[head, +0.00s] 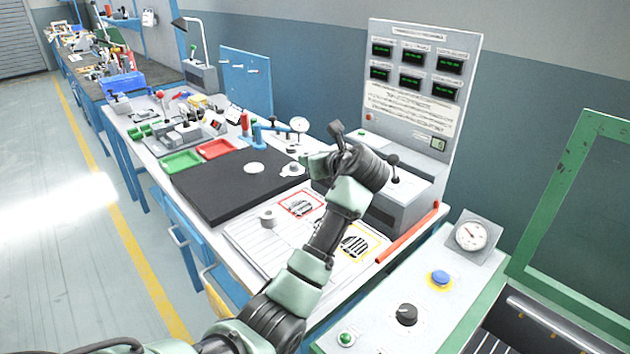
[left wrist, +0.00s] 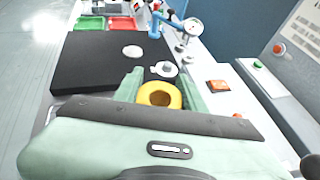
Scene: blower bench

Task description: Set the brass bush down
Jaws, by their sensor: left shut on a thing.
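The brass bush (left wrist: 160,95) is a yellow ring with a dark bore, in the left wrist view. My left gripper (left wrist: 158,90) is shut on it, with a pale green finger on each side. In the head view the left gripper (head: 314,161) is over the right side of the black plate, near a dial gauge; the bush cannot be made out there. In the wrist view a small white flanged piece (left wrist: 164,69) shows just beyond the bush. Whether the bush touches anything below is hidden. My right gripper is not in view.
The black plate (head: 215,190) carries a white disc (head: 253,168). A blue-armed stand with a dial gauge (head: 299,125) is close by. A grey ring (head: 268,218) sits on a white board (head: 255,241). Red (head: 216,149) and green (head: 182,162) trays lie behind.

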